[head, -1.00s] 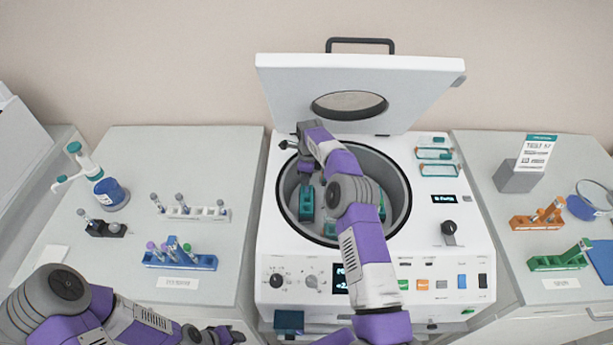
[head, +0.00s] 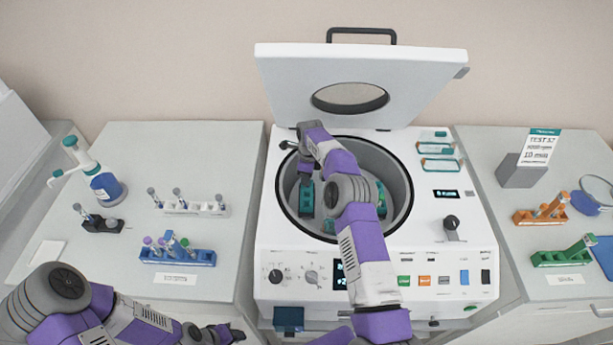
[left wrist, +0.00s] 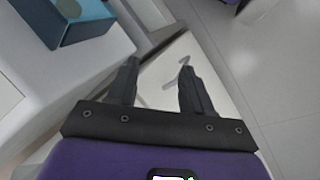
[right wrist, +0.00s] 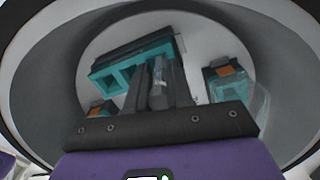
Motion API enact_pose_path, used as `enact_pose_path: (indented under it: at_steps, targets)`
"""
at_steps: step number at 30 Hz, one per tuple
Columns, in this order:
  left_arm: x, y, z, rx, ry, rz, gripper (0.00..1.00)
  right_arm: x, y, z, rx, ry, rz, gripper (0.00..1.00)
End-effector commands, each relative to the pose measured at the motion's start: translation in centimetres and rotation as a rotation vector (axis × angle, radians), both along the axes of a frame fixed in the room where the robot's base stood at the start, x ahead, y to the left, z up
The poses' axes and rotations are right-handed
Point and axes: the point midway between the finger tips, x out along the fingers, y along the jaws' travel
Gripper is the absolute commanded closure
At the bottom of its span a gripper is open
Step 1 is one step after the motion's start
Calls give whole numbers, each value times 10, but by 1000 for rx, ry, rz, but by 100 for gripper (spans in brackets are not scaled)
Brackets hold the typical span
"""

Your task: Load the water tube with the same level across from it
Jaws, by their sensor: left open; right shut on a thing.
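The centrifuge (head: 270,235) stands in the middle with its lid (head: 420,80) raised. Its round bowl holds teal buckets, one at the left (head: 306,197) and one at the right (head: 381,200). My right gripper (head: 306,172) is down inside the bowl at the left bucket, partly hidden by my arm. In the right wrist view it is shut on a clear tube (right wrist: 158,92), upright between the fingers beside a teal bucket (right wrist: 115,72). The tube's water level is too small to read. My left gripper (left wrist: 157,85) is open and empty, low in front of the left counter.
On the left counter are a blue rack (head: 178,257) with several tubes, a white rack (head: 205,209), a black rack (head: 100,225) and a blue bottle (head: 108,188). On the right are orange (head: 525,217) and green (head: 560,259) racks. The open lid stands behind the bowl.

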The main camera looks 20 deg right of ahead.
Motion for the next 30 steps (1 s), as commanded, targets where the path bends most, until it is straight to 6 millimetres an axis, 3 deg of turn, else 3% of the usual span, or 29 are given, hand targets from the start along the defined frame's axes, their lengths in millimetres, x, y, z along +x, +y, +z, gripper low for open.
enact_pose_path:
  at_steps: [5, 6, 11, 30]
  targets:
    - [0, 0, 0, 0, 0, 0, 50, 0, 0, 0, 0, 0, 0, 100]
    - [0, 0, 0, 0, 0, 0, 50, 0, 0, 0, 0, 0, 0, 75]
    - [0, 0, 0, 0, 0, 0, 50, 0, 0, 0, 0, 0, 0, 50]
    - [0, 0, 0, 0, 0, 0, 50, 0, 0, 4, -1, -1, 0, 50]
